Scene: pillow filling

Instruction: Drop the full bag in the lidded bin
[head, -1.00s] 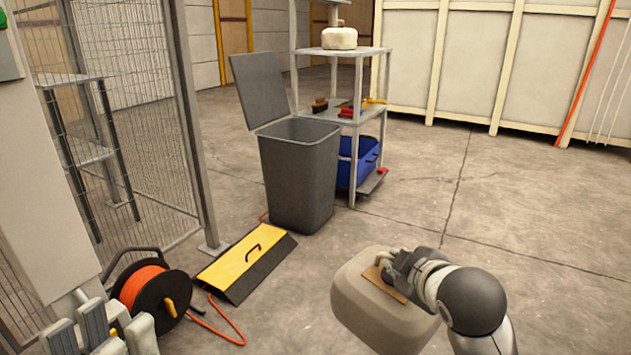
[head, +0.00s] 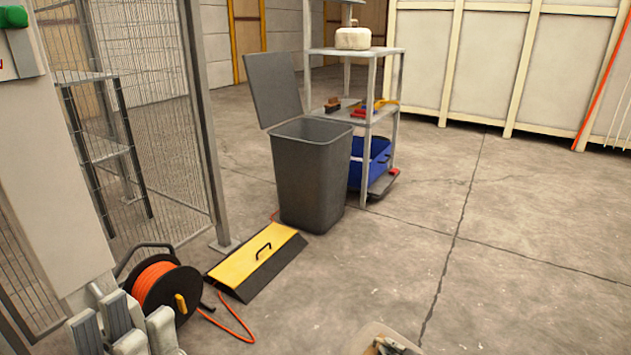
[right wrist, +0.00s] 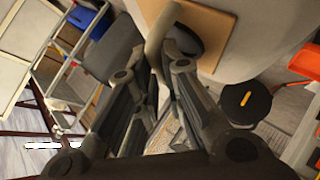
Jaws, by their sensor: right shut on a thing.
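The grey bin (head: 310,180) stands on the floor near the middle of the head view, its lid (head: 274,88) raised at the back left and its mouth open. The full bag (head: 362,338), pale beige, shows only its top at the bottom edge. My right gripper (head: 386,347) is shut on the bag's top and is mostly cut off. My left gripper (head: 125,325) is open and empty at bottom left.
A yellow-black ramp (head: 258,262) and an orange cable reel (head: 160,290) lie on the floor left of centre. A shelf cart (head: 372,118) with a blue tub (head: 368,160) stands right behind the bin. Wire fencing (head: 150,100) is at left. The right floor is clear.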

